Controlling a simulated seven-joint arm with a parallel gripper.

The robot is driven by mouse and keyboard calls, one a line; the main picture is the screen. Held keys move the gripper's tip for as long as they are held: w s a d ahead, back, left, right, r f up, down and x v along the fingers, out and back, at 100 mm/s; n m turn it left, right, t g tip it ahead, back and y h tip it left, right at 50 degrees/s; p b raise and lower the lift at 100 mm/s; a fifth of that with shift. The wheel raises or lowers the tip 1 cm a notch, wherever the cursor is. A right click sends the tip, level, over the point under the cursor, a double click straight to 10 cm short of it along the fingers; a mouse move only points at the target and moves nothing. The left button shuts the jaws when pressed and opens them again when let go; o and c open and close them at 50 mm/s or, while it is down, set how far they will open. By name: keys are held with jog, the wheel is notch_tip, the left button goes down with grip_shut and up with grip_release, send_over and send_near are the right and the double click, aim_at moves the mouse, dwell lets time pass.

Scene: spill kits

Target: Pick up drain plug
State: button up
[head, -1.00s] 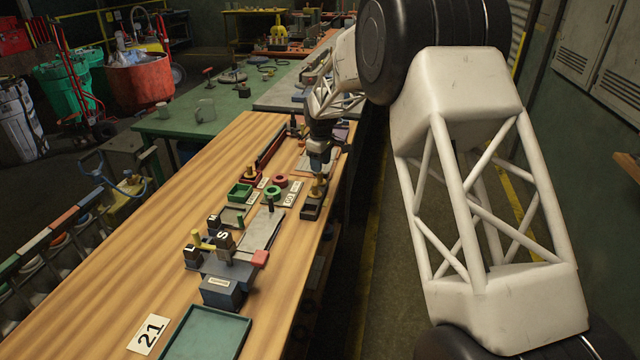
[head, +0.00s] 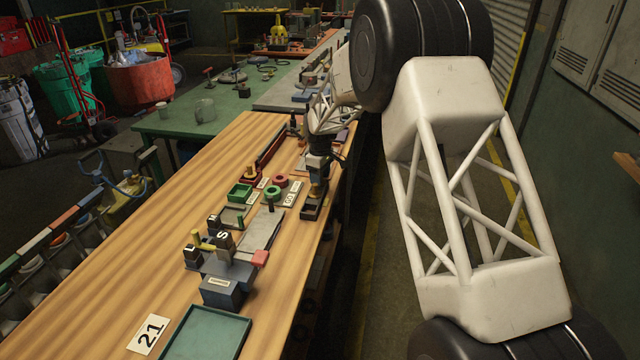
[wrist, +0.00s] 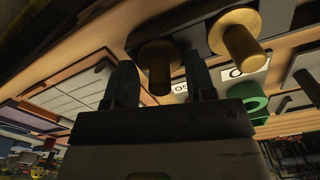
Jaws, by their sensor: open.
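In the wrist view, a shaded brass plug (wrist: 158,68) lies in the gap between the two dark fingers of my gripper (wrist: 158,62). I cannot tell whether either finger touches it. A second, brighter brass plug (wrist: 238,45) stands just right of the fingers. No label shows which of them is the drain plug.
A block stand (head: 222,272) and teal tray (head: 205,335) are nearer.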

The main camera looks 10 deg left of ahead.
grip_shut()
dwell(0.3)
jog(key=shift+r, duration=0.2)
notch_tip(320, 180, up, 10)
jog(key=shift+f, duration=0.15)
dwell(0.4)
jog(key=shift+a, duration=0.1)
dwell(0.5)
jog(key=s+a, duration=0.9)
jog(key=a, duration=0.5)
jog(key=shift+f, duration=0.35)
